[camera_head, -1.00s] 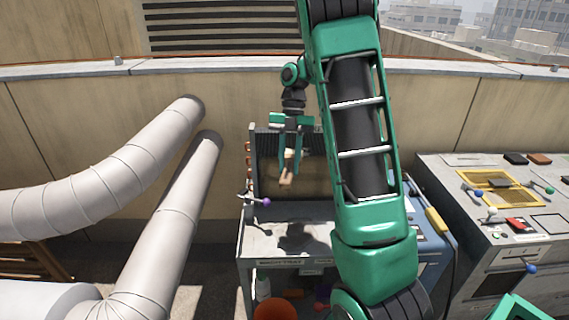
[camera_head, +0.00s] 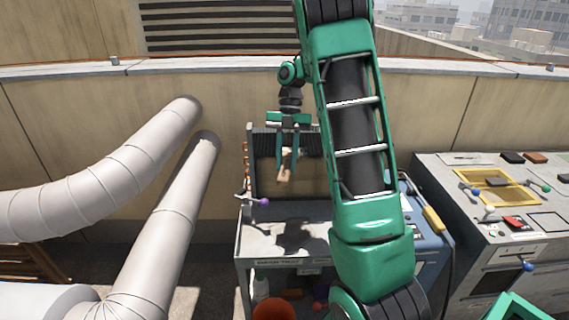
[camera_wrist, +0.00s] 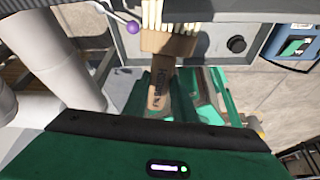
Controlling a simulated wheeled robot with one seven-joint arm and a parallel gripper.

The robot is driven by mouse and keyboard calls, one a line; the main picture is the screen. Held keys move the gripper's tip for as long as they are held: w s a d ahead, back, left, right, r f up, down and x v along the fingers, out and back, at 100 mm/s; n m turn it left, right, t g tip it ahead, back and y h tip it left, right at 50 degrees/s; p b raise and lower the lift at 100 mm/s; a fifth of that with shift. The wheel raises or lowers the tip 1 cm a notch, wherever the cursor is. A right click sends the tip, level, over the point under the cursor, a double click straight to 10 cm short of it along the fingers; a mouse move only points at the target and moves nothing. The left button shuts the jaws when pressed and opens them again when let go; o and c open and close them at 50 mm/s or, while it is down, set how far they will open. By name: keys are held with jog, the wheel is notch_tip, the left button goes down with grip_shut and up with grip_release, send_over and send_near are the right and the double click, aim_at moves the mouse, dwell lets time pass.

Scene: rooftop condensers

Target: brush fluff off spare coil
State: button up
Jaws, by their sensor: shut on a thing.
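The spare coil (camera_head: 310,183) stands upright in a grey frame on a cart, with copper bends on its left side. Dark fins show along its top; a tan layer that looks like fluff covers the part below. My gripper (camera_head: 288,151) is in front of the coil and shut on a wooden brush (camera_head: 284,174). In the wrist view, the brush (camera_wrist: 160,88) sits between the fingers of my gripper (camera_wrist: 164,98), its pale bristles pointing to the top edge. I cannot tell whether the bristles touch the coil.
The grey cart top (camera_head: 265,240) is mostly clear. A purple-knobbed lever (camera_head: 262,202) sticks out at the coil's lower left. Large pale ducts (camera_head: 110,180) fill the left. A grey bench (camera_head: 455,215) with a yellow tray and small items stands right. An orange bucket (camera_head: 273,308) is below.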

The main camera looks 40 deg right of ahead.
jog(key=shift+w+d, duration=0.2)
jog(key=shift+w, duration=0.1)
jog(key=shift+r, duration=0.1)
jog(key=shift+r, duration=1)
jog(key=shift+f, duration=2.1)
jog(key=shift+f, duration=0.1)
jog(key=shift+r, duration=2.15)
dwell(0.7)
jog(key=shift+s+f, duration=0.1)
jog(key=shift+f, duration=2.05)
